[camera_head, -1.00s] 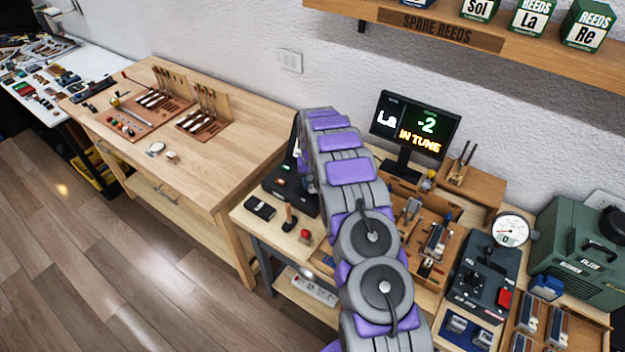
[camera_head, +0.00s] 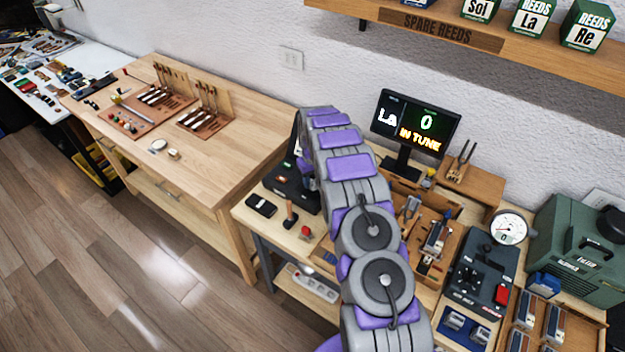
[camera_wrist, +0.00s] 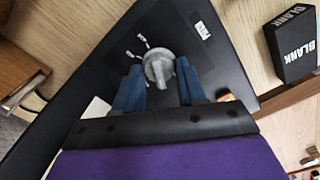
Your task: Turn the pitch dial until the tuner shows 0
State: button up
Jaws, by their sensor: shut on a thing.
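The tuner screen (camera_head: 414,124) stands at the back of the bench in the head view and reads "La", 0 and "IN TUNE". In the wrist view the pitch dial (camera_wrist: 158,68) is a grey knob on a black panel (camera_wrist: 105,75) with small white marks beside it. My gripper (camera_wrist: 160,80) has its blue fingers on both sides of the dial and is shut on it. In the head view my grey and purple arm hides the gripper and the dial.
A black box labelled BLANK (camera_wrist: 292,45) stands right of the panel in the wrist view. In the head view a wooden tray of tools (camera_head: 455,240), a gauge (camera_head: 508,229) and a green case (camera_head: 580,245) crowd the bench to the right of my arm.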

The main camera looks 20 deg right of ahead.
aim_at(313, 180)
jog(key=shift+w+r, duration=0.1)
jog(key=o, duration=1)
notch_tip(313, 180, up, 17)
jog(key=p, duration=0.1)
jog(key=shift+r, duration=0.15)
